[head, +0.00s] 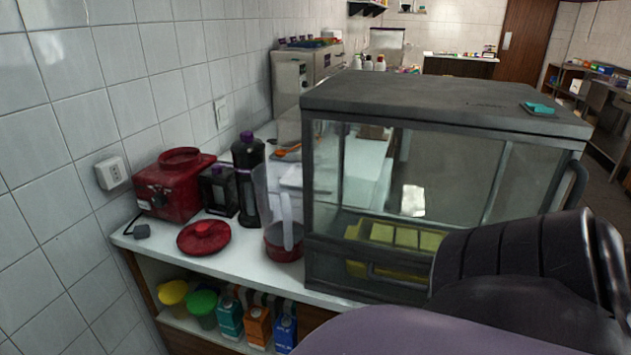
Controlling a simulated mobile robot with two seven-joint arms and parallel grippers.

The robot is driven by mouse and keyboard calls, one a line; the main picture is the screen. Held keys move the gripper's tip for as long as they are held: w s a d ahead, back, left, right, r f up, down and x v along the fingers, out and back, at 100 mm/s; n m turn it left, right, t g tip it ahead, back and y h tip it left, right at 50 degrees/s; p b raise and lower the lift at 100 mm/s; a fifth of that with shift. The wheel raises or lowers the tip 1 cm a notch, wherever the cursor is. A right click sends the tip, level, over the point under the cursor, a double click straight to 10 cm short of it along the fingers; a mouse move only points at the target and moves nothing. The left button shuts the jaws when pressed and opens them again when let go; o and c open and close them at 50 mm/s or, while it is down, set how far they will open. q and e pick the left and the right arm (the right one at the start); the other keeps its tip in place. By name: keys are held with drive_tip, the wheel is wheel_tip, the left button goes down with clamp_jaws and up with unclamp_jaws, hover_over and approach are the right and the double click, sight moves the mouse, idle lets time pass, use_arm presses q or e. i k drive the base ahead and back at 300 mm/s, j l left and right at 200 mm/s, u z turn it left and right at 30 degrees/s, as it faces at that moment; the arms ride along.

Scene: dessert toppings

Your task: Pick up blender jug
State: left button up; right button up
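The blender jug (284,245) stands upright on the white counter. It has a clear body, a pale handle on its front side and a red bottom. It is close to the left side of the glass display case. A red blender base (165,194) sits by the wall at the left. A round red lid (203,238) lies on the counter between the base and the jug. Neither of my grippers shows. A dark part of my arm fills the lower right.
The glass display case (440,100) blocks the jug's right side. Dark bottles (246,180) stand just behind the jug. A wall socket (112,173) is at the left. Below the counter, a shelf holds bowls (201,306) and cartons (258,322). The counter's front edge near the lid is clear.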

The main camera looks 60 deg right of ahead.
sight(277, 183)
drive_tip(key=z, duration=1.7)
